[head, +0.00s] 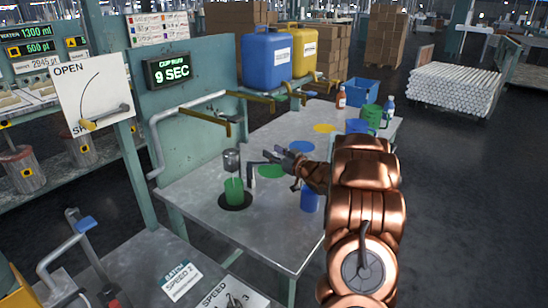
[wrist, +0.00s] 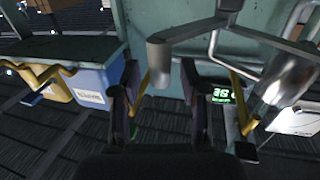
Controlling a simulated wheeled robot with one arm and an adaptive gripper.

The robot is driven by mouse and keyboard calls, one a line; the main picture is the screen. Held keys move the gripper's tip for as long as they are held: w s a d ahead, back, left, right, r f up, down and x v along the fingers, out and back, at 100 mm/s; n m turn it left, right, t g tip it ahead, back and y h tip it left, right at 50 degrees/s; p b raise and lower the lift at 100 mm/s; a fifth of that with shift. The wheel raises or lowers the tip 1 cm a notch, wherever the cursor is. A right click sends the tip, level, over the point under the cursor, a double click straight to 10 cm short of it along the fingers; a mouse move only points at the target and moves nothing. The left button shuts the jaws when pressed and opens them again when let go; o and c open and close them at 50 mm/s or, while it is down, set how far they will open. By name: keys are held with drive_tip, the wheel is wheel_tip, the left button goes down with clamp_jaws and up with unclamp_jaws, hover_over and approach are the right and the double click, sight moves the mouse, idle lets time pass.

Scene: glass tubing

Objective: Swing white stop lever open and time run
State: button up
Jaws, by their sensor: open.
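A white panel (head: 90,85) marked OPEN stands at the left in the head view, with a curved line on it. A pale yellowish lever (head: 104,117) lies across its lower part, near lettering it partly hides. A dark timer (head: 168,69) reads 9 SEC to the panel's right; it also shows in the wrist view (wrist: 221,95). My gripper (head: 272,158) is open over the metal table, well right of the panel and beside a greyish cylinder (head: 231,160).
A green container (head: 236,192) stands on a dark round spot under the cylinder. Pale pipes (head: 185,107) with yellow handles reach over the table (head: 190,185). Blue (head: 266,57) and yellow (head: 302,48) tanks stand behind. A blue cup (head: 310,200) is near my arm.

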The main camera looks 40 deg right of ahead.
wheel_tip(320, 180, up, 8)
drive_tip(key=shift+r, duration=0.25)
idle(0.5)
drive_tip(key=shift+w+a+r+h, duration=0.15)
drive_tip(key=shift+r+h, duration=0.15)
drive_tip(key=s+a+f+g+p, duration=0.1)
drive_tip(key=s+a+g, duration=0.5)
drive_tip(key=s+a, duration=0.6)
drive_tip(key=s+a+f+g+p, duration=0.1)
drive_tip(key=s+a+g+p, duration=0.2)
drive_tip(key=s+a+g, duration=0.4)
drive_tip(key=s+a+f+m+g+h+p, duration=0.1)
drive_tip(key=s+a+g+p, duration=0.2)
drive_tip(key=s+a, duration=1.4)
drive_tip(key=s+g, duration=0.3)
drive_tip(key=s, duration=0.9)
drive_tip(key=shift+s+f+g, duration=0.35)
drive_tip(key=shift+f+g, duration=0.05)
drive_tip(key=shift+d, duration=0.1)
